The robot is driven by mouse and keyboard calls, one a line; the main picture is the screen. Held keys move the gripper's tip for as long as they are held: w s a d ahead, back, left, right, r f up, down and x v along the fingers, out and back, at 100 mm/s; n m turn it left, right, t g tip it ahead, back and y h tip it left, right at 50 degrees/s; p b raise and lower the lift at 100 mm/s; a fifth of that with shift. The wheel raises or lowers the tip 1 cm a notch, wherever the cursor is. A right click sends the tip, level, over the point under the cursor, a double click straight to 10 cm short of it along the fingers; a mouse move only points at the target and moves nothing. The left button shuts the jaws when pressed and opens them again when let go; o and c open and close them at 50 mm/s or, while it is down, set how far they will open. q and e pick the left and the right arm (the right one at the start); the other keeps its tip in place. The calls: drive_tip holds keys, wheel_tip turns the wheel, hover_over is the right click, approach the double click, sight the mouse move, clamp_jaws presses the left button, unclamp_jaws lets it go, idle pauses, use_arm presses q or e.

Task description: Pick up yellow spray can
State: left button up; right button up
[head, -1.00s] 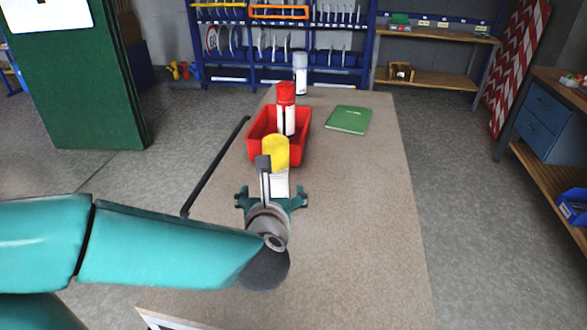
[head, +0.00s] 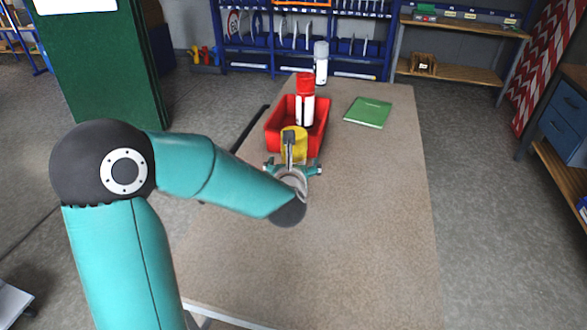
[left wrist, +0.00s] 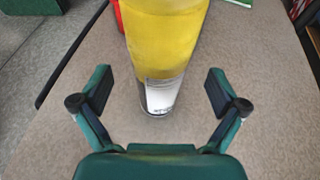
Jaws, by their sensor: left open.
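My right gripper is not in view.
A red bin (head: 318,132) stands behind the can. A red spray can (head: 305,98) is in or by it, and a white can (head: 321,62) stands further back. A green book (head: 368,112) lies to the right. The table's near right (head: 370,240) is clear.

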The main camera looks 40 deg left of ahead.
use_arm(q)
drive_tip(key=p+x, duration=0.1)
drive_tip(key=x, duration=0.3)
drive_tip(key=shift+f+p, duration=0.15)
drive_tip(key=shift+p, duration=0.15)
drive_tip(key=c, duration=1.6)
drive_tip(key=shift+c, duration=0.9)
